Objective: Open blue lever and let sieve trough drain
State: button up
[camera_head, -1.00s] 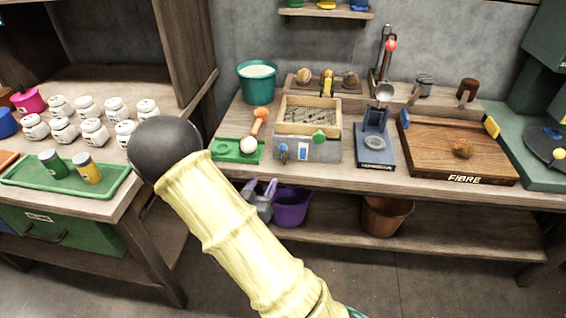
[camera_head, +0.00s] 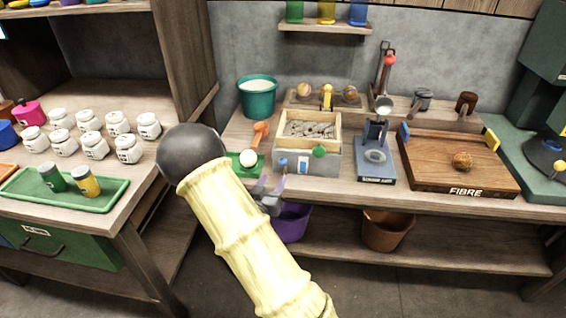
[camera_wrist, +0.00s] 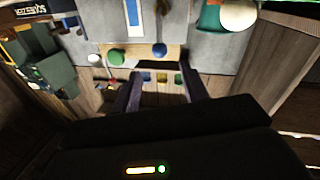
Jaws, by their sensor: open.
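The sieve trough (camera_head: 331,164) is a grey box with a wooden frame around a pale sieve bed, standing on the bench in the head view. A small blue lever (camera_head: 283,165) is at the left of its front, and a green knob (camera_head: 319,151) is at the right. My gripper (camera_head: 268,190) is below and slightly left of the blue lever, in front of the bench edge, apart from it. In the wrist view my gripper (camera_wrist: 160,92) has its two fingers spread with nothing between them. The blue lever's round end (camera_wrist: 159,49) shows beyond the fingertips.
A purple bucket (camera_head: 293,223) sits on the lower shelf beneath. The space in front of the bench is open.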

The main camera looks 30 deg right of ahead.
aim_at(282, 165)
jog(key=x, duration=1)
jog(key=shift+f, duration=0.1)
grip_shut()
